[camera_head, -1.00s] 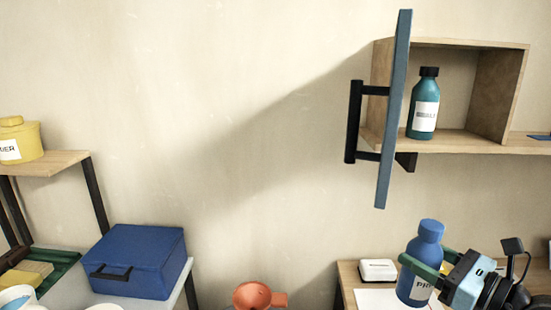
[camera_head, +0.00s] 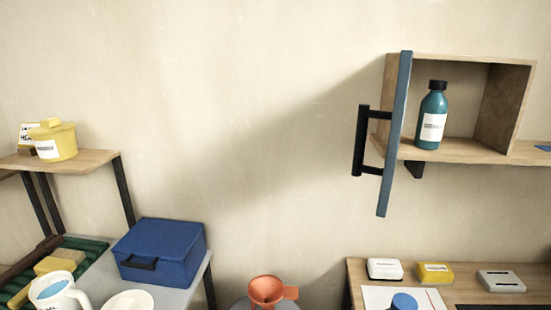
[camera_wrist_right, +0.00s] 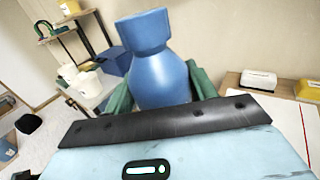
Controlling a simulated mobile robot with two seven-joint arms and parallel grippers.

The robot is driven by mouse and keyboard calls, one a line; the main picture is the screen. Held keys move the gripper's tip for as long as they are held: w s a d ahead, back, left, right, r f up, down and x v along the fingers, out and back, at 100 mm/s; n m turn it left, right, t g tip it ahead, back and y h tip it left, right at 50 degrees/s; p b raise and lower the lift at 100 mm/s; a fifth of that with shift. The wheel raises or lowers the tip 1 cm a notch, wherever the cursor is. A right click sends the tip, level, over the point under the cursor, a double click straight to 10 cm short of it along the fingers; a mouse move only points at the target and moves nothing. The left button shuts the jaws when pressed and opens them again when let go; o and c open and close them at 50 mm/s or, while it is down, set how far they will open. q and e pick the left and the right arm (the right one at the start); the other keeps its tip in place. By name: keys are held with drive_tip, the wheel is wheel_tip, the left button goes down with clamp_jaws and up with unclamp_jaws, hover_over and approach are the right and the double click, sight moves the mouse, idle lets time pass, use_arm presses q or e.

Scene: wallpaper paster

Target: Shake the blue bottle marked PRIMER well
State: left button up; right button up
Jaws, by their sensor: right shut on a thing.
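The blue bottle (camera_wrist_right: 160,78) fills the middle of the right wrist view, its cap toward the top and slightly tilted. My right gripper (camera_wrist_right: 163,92) is shut on it, with a green finger on each side. The bottle's label is hidden in this view. In the head view only the round blue top of the bottle (camera_head: 404,301) shows at the bottom edge, over a white sheet; my right gripper is out of that picture. My left gripper is not in view.
A wooden cabinet (camera_head: 505,110) with an open blue door (camera_head: 396,135) holds a teal bottle (camera_head: 432,115). White, yellow and grey blocks lie on the table (camera_head: 357,272) at right. An orange funnel (camera_head: 266,290) and a blue box (camera_head: 160,252) stand left.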

sight(406, 302)
drive_tip(key=c, duration=0.7)
wheel_tip(406, 302, up, 10)
drive_tip(key=shift+f, duration=0.2)
drive_tip(key=shift+c, duration=0.6)
wheel_tip(406, 302, down, 10)
wheel_tip(406, 302, up, 10)
wheel_tip(406, 302, down, 10)
drive_tip(key=shift+r, duration=0.25)
